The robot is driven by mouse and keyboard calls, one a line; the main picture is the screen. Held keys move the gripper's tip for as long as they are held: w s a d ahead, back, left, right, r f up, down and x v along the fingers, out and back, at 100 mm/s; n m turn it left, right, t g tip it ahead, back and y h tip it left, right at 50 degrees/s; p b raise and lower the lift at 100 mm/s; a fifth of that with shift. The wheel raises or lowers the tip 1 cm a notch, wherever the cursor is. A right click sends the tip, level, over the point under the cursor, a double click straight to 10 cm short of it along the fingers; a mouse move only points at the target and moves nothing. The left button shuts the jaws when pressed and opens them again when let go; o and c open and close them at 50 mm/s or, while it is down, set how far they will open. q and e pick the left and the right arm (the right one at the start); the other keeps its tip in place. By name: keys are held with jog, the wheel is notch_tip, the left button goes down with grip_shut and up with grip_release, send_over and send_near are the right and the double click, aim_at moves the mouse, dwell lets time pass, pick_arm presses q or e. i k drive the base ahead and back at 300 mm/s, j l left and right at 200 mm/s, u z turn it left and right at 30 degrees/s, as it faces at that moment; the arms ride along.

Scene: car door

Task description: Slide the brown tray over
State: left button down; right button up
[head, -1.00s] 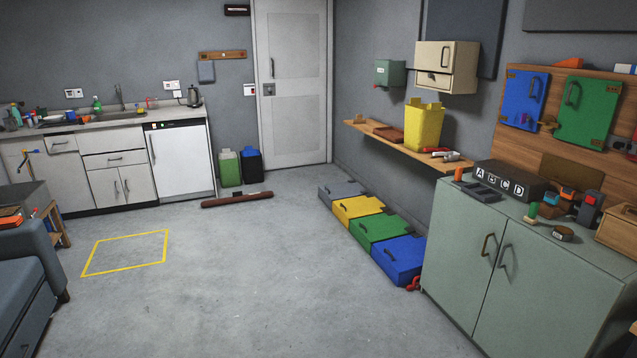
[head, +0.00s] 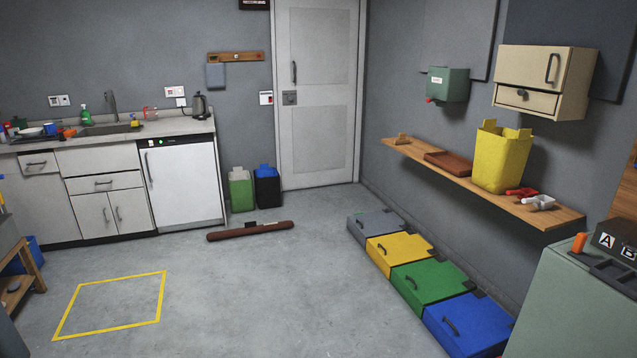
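The brown tray (head: 449,164) lies on the wooden wall shelf (head: 409,151) at the right in the head view. It is a flat, reddish-brown, shallow piece. It sits just left of a tall yellow bin (head: 502,158) on the same shelf. A small wooden piece (head: 402,139) is on the shelf to the tray's left. Neither of my grippers shows in the head view.
Lidded boxes in grey, yellow, green (head: 430,285) and blue stand on the floor below the shelf. A cabinet (head: 565,310) is at the lower right. A brown bar (head: 250,231) lies before the door. Open floor surrounds a yellow outlined rectangle (head: 110,304).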

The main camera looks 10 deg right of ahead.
aim_at(456, 165)
jog(key=i+l+z, duration=0.25)
jog(key=i+z, duration=0.15)
jog(key=i, duration=0.4)
jog(key=i+z, duration=0.45)
jog(key=i, duration=0.35)
jog(key=i+j+z, duration=0.25)
jog(key=i+z, duration=0.15)
jog(key=i, duration=0.4)
